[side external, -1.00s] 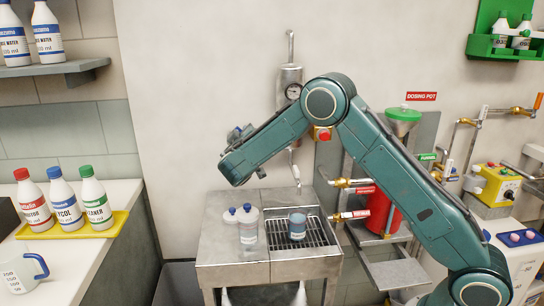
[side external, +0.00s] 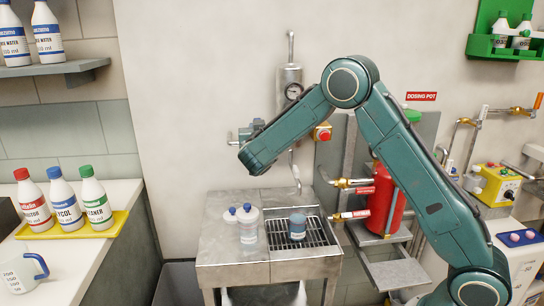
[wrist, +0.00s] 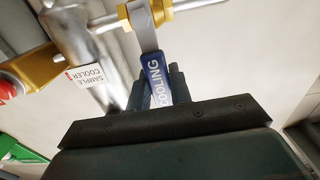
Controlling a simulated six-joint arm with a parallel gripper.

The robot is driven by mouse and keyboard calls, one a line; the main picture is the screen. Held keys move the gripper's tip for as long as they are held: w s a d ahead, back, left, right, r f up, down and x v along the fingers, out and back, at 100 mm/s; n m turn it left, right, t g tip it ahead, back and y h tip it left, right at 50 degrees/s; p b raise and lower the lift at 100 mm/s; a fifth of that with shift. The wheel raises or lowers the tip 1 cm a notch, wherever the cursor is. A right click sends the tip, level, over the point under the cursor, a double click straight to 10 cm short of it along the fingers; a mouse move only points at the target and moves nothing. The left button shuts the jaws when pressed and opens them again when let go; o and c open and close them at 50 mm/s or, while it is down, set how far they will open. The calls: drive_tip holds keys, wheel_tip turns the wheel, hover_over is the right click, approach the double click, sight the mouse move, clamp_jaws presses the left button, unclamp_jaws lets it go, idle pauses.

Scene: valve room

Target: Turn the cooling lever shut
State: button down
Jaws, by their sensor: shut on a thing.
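The cooling lever (wrist: 155,80), with a blue sleeve lettered COOLING, hangs from a grey stem on a brass valve (wrist: 152,14) in the wrist view. My gripper (wrist: 156,92) is shut on the blue sleeve, with a dark finger on each side. The steel sample cooler (wrist: 78,35) with its white label is left of the lever. It also shows in the side view (side external: 291,76), upright on the wall with a round gauge.
A red knob (side external: 323,134) on a yellow fitting is right of my forearm. Below are a steel sink (side external: 225,247), two blue-capped bottles (side external: 248,228) and a beaker (side external: 298,226) on a grate. A red dosing pot (side external: 388,195) stands to the right.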

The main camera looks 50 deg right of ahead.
drive_tip(key=shift+s+d, duration=0.1)
idle(0.4)
drive_tip(key=c, duration=1.3)
unclamp_jaws()
drive_tip(key=shift+o, duration=0.2)
drive_tip(key=shift+s, duration=0.1)
drive_tip(key=v, duration=1.3)
drive_tip(key=shift+s+a, duration=0.2)
drive_tip(key=shift+a, duration=0.15)
